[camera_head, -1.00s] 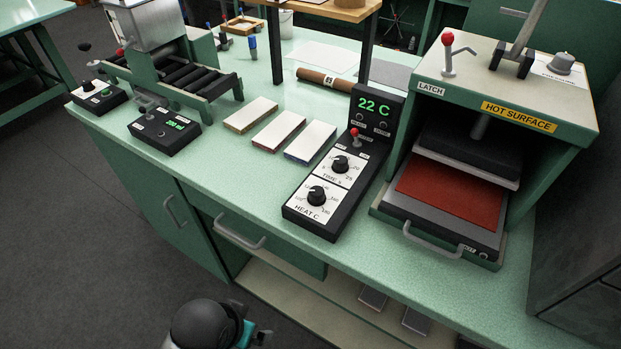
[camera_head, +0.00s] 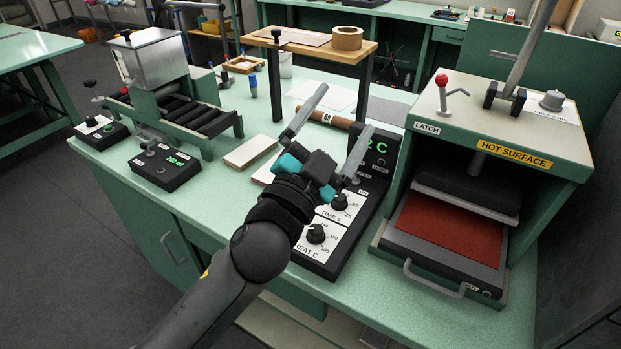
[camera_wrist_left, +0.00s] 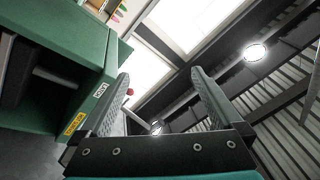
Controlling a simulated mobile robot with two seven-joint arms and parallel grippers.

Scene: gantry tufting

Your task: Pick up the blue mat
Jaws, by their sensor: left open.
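No wholly blue mat shows in the head view. Of the flat pale slabs on the bench, one (camera_head: 250,152) lies clear and a second (camera_head: 266,172) is partly covered by my left gripper. The third slab, which had a blue edge earlier, is hidden behind my left gripper and arm. My left gripper (camera_head: 345,112) is open and empty, raised above the bench in front of the control box, fingers pointing up and away. In the left wrist view its fingers (camera_wrist_left: 160,75) are spread, with the ceiling and the press beyond. My right gripper is not in view.
The control box (camera_head: 322,243) stands right of the slabs, partly behind my arm. The press marked hot surface (camera_head: 440,107) is farther right. A roller machine (camera_head: 200,115) is at left. A raised wooden shelf (camera_head: 290,42) stands behind with a tape roll (camera_head: 347,38).

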